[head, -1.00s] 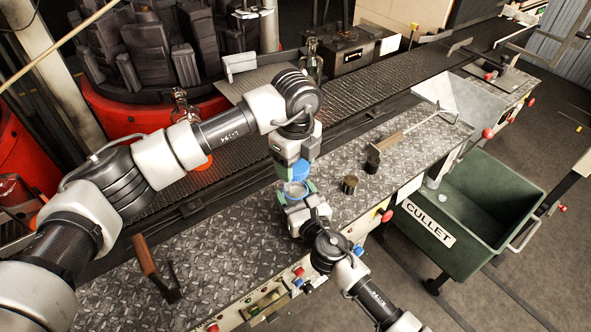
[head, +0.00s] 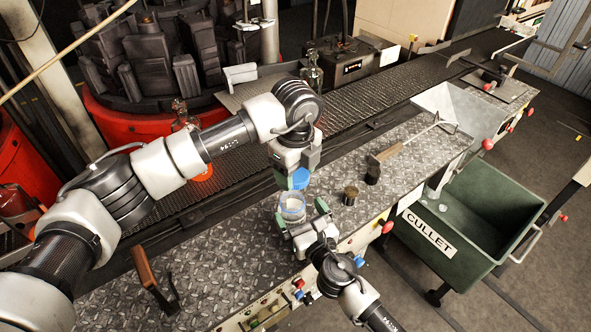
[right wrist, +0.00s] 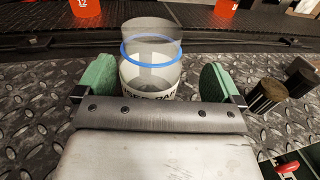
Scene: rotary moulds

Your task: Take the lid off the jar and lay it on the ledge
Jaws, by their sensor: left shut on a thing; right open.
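My left gripper (head: 292,180) is shut on the blue lid (head: 300,178), just above the jar; fingers partly hide the lid. My right gripper (head: 302,222) is open at the jar. In its wrist view the green fingers (right wrist: 155,82) stand either side of the jar with gaps.
Two short dark cylinders (head: 350,195) (head: 373,174) stand right of the jar. A wooden-handled tool (head: 388,152) lies beyond them, and another wooden-handled piece (head: 146,268) is at left. The green cullet bin (head: 470,215) is off the right edge. Ledge left of the jar is mostly clear.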

